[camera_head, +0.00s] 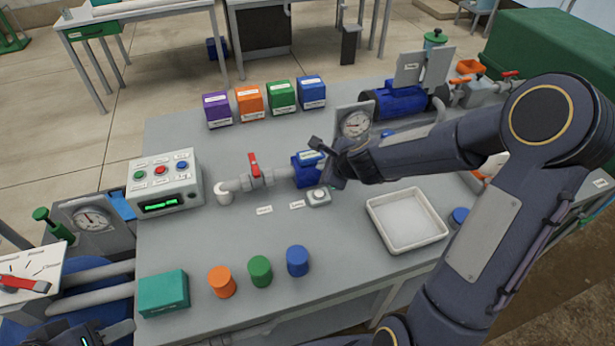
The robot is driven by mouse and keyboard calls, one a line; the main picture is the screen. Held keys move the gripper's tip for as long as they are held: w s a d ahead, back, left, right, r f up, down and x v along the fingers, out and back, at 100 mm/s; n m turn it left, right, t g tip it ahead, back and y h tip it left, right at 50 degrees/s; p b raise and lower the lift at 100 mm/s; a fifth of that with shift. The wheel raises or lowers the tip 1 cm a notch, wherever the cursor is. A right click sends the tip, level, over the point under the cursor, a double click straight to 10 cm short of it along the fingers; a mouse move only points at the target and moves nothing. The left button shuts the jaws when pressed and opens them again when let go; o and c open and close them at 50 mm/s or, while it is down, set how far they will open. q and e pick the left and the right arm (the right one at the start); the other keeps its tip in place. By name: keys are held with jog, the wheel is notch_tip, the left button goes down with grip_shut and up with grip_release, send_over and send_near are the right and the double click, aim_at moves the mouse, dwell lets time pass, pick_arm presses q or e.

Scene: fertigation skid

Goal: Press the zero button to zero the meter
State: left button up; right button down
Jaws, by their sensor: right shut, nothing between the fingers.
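The blue meter (304,172) sits in the grey pipe line on the bench, partly hidden by my right gripper. A small light-grey box with a round button (319,196) stands on the bench just in front of the meter; I take it for the zero button, though its label is too small to read. My right gripper (328,180) is shut and empty, just above and behind this button box. I cannot tell whether it touches the button.
A control box (165,182) with coloured buttons and a green display stands left of a red-handled valve (254,165). A white tray (378,214) lies to the right. Coloured cylinders and a teal box (163,293) stand at the front.

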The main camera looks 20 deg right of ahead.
aim_at(321, 196)
pick_arm(q)
jog(key=shift+w, duration=0.25)
pick_arm(e)
jog(key=shift+w+f, duration=0.15)
jog(key=shift+w, duration=0.25)
jog(key=shift+f, duration=0.1)
